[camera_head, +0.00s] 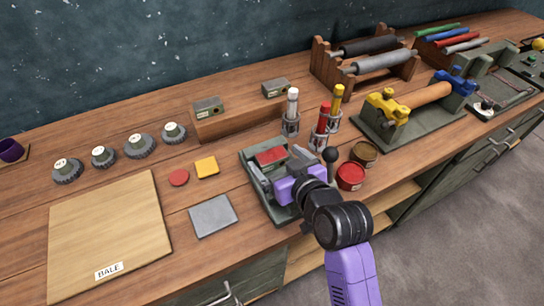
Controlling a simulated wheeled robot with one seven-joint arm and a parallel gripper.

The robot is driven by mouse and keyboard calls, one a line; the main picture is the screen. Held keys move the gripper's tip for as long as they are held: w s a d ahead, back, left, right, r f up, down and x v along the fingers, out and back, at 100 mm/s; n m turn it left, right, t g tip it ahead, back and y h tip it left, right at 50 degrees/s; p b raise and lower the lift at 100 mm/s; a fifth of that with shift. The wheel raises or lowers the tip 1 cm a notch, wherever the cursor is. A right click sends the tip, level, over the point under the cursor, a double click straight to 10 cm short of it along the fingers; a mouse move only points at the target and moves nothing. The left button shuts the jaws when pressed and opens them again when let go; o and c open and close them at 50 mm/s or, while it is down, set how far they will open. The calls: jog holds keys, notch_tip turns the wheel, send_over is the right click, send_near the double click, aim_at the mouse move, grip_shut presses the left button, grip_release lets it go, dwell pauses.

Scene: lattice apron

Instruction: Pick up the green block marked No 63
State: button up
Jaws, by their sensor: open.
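Two green blocks with small pale labels are in the head view, and I cannot read either label, so I cannot tell which is No 63. The left green block (208,107) sits on the left end of a low wooden riser (240,118). The right green block (276,88) sits at the riser's right end. My gripper (275,166) is open, nearer the camera than both blocks and apart from them. It hangs over a green tray, with a red piece showing near its fingers. My purple wrist hides part of the tray.
Red and yellow markers stand in holders (318,138) right of my gripper, with red and brown pots (351,176) beside them. Round knobs (139,145) and a board marked BALE (100,235) are at left. Roller racks (365,62) stand at back right.

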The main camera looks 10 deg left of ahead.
jog(key=shift+w+a+f, duration=0.2)
jog(key=shift+w, duration=0.15)
jog(key=c, duration=2.1)
jog(key=shift+r, duration=0.2)
grip_shut()
